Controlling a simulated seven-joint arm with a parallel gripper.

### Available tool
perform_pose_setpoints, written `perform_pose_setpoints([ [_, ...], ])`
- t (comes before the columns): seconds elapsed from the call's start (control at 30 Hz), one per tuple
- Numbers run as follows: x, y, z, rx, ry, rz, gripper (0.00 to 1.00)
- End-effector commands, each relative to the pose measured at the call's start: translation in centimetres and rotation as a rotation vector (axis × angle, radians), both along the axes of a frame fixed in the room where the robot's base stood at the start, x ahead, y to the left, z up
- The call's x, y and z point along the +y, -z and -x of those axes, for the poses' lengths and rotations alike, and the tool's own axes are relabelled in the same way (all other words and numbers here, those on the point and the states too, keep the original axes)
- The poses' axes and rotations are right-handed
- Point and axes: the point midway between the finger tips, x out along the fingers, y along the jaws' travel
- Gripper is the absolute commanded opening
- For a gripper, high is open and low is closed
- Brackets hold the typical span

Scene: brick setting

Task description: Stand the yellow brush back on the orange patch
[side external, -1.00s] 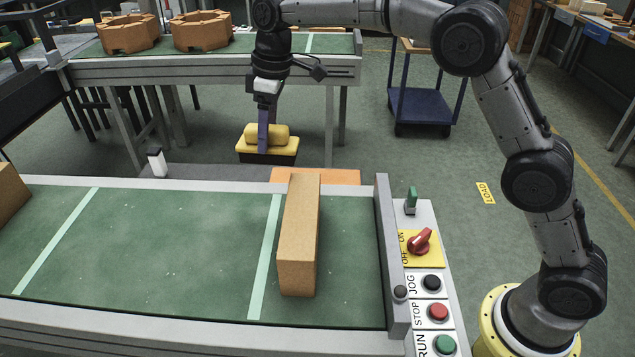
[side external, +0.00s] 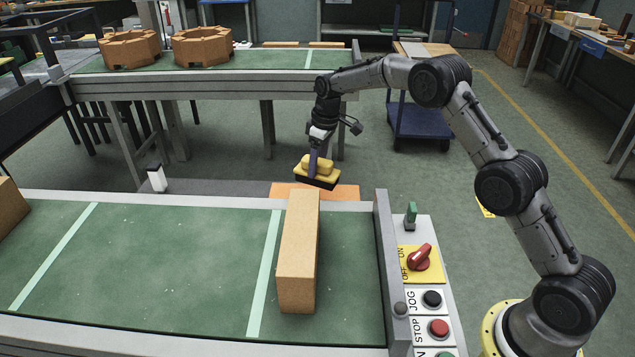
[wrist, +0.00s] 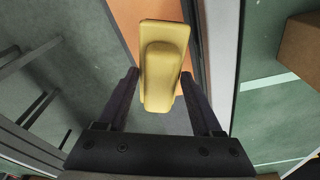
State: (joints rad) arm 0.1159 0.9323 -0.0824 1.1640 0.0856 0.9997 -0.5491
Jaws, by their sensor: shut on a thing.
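The yellow brush (side external: 329,173) has a yellow body with a raised grip and a dark underside. My gripper (side external: 317,164) is shut on its grip and holds it roughly level over the orange patch (side external: 345,192). In the side view the patch shows behind the near belt, partly hidden by the brush and a brick. I cannot tell whether the brush's underside touches the patch. In the wrist view the brush (wrist: 163,62) lies between the fingers of my gripper (wrist: 160,84), with the orange patch (wrist: 126,18) showing beside and below it.
A tan brick (side external: 297,250) stands on the near green conveyor (side external: 160,250), close to the patch. A small white block with a black top (side external: 157,179) stands left of the patch. A control panel (side external: 425,290) is at the belt's right end.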

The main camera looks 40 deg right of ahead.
Motion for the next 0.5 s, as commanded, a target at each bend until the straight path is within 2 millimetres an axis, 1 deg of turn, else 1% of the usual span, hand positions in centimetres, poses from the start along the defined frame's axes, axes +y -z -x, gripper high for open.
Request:
perform_pose_setpoints([
  [0.13,0.0,1.4,0.0,0.001,0.000,-0.001,0.23],
  [0.3,0.1,4.1,0.0,0.002,0.000,0.000,0.23],
  [0.4,0.1,5.1,0.0,0.000,0.000,0.000,0.23],
  [0.5,0.1,5.4,0.0,-0.002,-0.001,0.000,0.23],
])
